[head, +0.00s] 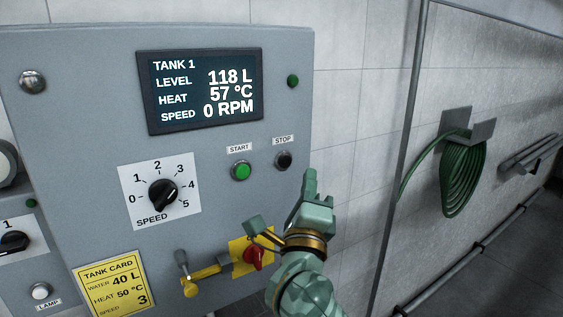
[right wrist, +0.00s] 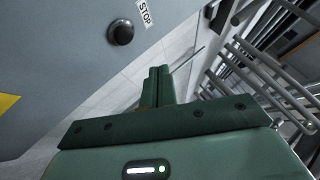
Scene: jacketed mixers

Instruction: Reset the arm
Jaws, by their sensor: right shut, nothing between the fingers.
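My right gripper (head: 310,183) is shut and empty. In the head view it points up, just right of and below the black STOP button (head: 284,160), at the panel's right edge. In the right wrist view its two closed fingers (right wrist: 157,86) lie side by side, apart from the STOP button (right wrist: 120,32) at the upper left. My right arm partly covers the yellow plate with the red knob (head: 253,256). My left gripper is not in view.
The grey control panel (head: 90,120) carries a display (head: 200,88) reading 118 L, 57 °C, 0 RPM, a green START button (head: 241,171), a speed dial (head: 163,194) and a yellow lever (head: 205,273). A coiled green hose (head: 463,180) hangs on the right wall.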

